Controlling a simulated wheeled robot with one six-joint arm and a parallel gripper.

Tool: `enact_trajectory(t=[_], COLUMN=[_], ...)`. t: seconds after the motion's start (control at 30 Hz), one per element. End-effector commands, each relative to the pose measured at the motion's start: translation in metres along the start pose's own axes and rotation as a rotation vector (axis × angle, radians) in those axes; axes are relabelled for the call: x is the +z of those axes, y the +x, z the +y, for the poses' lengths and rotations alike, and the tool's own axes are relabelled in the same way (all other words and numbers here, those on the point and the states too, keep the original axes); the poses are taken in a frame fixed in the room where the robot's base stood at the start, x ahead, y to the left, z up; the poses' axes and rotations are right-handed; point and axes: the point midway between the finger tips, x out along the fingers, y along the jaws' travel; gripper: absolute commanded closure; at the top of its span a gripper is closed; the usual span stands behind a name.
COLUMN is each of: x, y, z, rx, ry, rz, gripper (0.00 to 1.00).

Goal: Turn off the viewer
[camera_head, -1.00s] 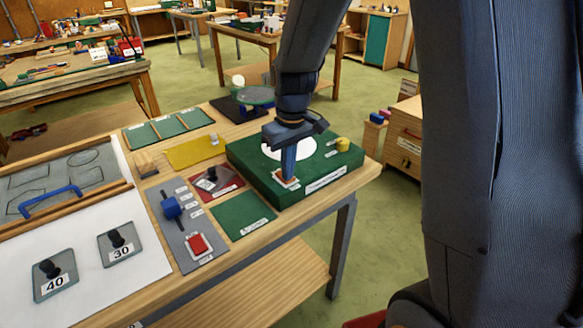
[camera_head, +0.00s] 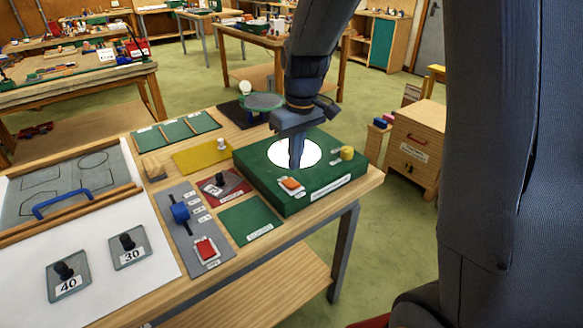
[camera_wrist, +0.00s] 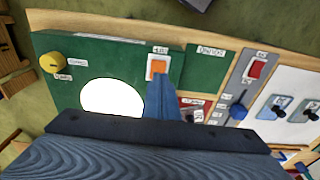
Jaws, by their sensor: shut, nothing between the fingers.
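The viewer is a green box (camera_head: 262,178) at the table's right end, with a round window (camera_head: 310,150) that glows bright white. An orange rocker switch (camera_head: 291,184) in a pale frame sits near its front edge, and a yellow knob (camera_head: 346,153) at its right. My gripper (camera_head: 297,165) is shut and empty, pointing down above the box, just behind the switch and apart from it in the head view. In the wrist view, the switch (camera_wrist: 157,66) lies just beyond the fingertips, and the window (camera_wrist: 112,97) is bright white.
Left of the box, a grey panel holds a blue knob (camera_head: 180,213) and a red switch (camera_head: 206,248). A red plate with a black knob (camera_head: 219,180) and a green plate (camera_head: 250,218) lie close by. A magnifier on a stand (camera_head: 262,101) is behind.

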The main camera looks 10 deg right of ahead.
Motion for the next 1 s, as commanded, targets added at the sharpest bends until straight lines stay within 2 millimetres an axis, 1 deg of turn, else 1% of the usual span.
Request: enact_trajectory(t=[0.2,0.3,0.43,0.6,0.9,1.0], x=[-0.001,-0.001,0.0,0.0,0.0,-0.001], y=[-0.038,-0.054,-0.068,-0.075,-0.075,-0.075], z=[0.001,0.0,-0.001,-0.001,-0.001,0.003], rx=[0.002,0.001,0.001,0.0,0.0,0.002], ry=[-0.001,-0.001,-0.002,-0.002,-0.002,0.006], rz=[0.003,0.002,0.0,-0.003,-0.003,0.008], gripper=[1.0,1.0,1.0,1.0,1.0,1.0])
